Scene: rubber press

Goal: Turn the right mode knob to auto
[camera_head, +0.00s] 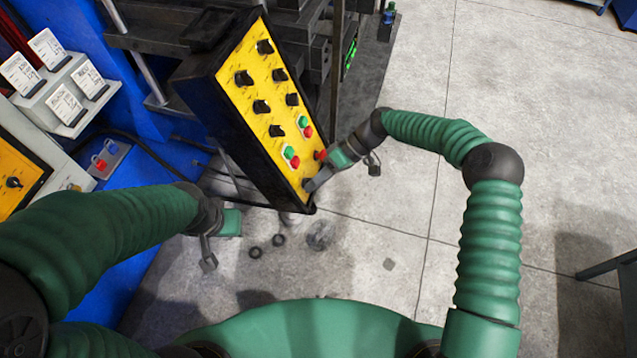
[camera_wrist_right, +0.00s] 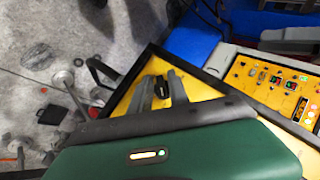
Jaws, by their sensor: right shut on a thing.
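A yellow control panel (camera_head: 278,120) in a black housing has several black knobs (camera_head: 261,106) and green and red buttons (camera_head: 291,156). My right gripper (camera_head: 312,184) is at the panel's lower end, close to the red buttons. In the right wrist view, the fingers of this gripper (camera_wrist_right: 162,88) are shut on a black knob (camera_wrist_right: 160,87), one finger on each side.
A second panel box (camera_head: 15,183) with a yellow face stands at the left, below white labelled boxes (camera_head: 65,104). Dark press machinery is behind the panel. Small dark rings (camera_head: 279,240) lie on the grey floor. The floor to the right is mostly clear.

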